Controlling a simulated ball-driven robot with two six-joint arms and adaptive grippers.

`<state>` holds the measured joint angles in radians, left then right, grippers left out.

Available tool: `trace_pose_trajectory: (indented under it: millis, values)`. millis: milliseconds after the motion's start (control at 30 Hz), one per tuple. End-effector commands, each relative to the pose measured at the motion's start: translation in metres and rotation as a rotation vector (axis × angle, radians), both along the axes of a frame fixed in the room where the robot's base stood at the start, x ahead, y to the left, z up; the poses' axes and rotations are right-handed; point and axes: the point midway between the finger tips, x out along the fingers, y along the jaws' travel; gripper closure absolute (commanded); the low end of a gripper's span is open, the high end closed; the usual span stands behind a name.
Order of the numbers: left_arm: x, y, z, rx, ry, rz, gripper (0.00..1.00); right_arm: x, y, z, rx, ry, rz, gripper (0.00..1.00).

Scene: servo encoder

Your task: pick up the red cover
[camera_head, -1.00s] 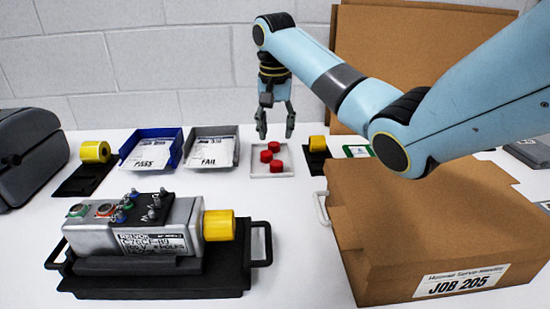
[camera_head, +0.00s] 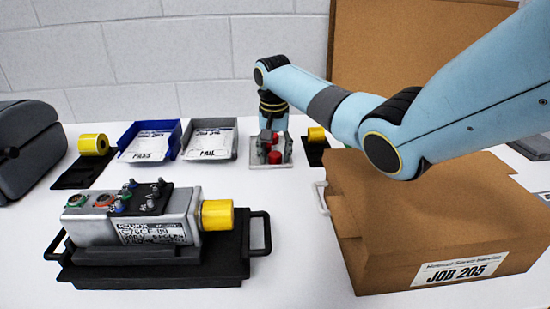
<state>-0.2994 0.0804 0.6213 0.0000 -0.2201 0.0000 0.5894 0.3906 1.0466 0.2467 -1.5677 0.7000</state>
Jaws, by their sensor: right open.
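Small red covers sit in a shallow white tray (camera_head: 256,164) at the back middle of the table. One red cover (camera_head: 274,157) shows between the fingers, and another red spot shows just above it, partly hidden. My right gripper (camera_head: 270,155) points down over the tray with its fingers low on either side of the covers. It is open, and I cannot tell whether a finger touches a cover. My left gripper is not in view.
A blue PASS bin (camera_head: 150,142) and a grey FAIL bin (camera_head: 210,140) stand left of the tray. A yellow-capped piece (camera_head: 317,135) is close on its right. A servo unit (camera_head: 135,228) on a black tray is in front. A JOB 205 carton (camera_head: 440,225) fills the right.

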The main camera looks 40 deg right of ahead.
Motion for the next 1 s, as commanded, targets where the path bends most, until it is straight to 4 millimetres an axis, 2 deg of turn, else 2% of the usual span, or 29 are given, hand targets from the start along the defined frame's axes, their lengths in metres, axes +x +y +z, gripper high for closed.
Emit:
trace_pose_trajectory:
  millis: [33,167,200,567,767,867,1000]
  values:
    - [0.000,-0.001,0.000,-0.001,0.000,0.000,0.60,0.000,0.000,0.000,0.000,0.000,0.000,0.58]
    - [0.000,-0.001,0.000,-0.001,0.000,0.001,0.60,0.000,0.000,0.000,0.000,0.000,0.000,0.75]
    - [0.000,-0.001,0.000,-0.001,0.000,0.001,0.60,0.000,0.000,0.000,0.000,0.000,0.000,0.77]
    - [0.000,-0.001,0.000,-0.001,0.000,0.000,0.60,0.000,0.000,0.003,-0.001,-0.001,0.000,0.77]
    - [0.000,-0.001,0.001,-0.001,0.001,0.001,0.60,0.001,-0.001,0.025,-0.002,-0.004,0.000,0.77]
    - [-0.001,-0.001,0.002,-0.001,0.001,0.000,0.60,0.001,-0.001,0.046,-0.001,-0.005,0.000,0.77]
    - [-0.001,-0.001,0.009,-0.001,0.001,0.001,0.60,-0.028,0.006,0.059,-0.004,-0.002,0.002,0.77]
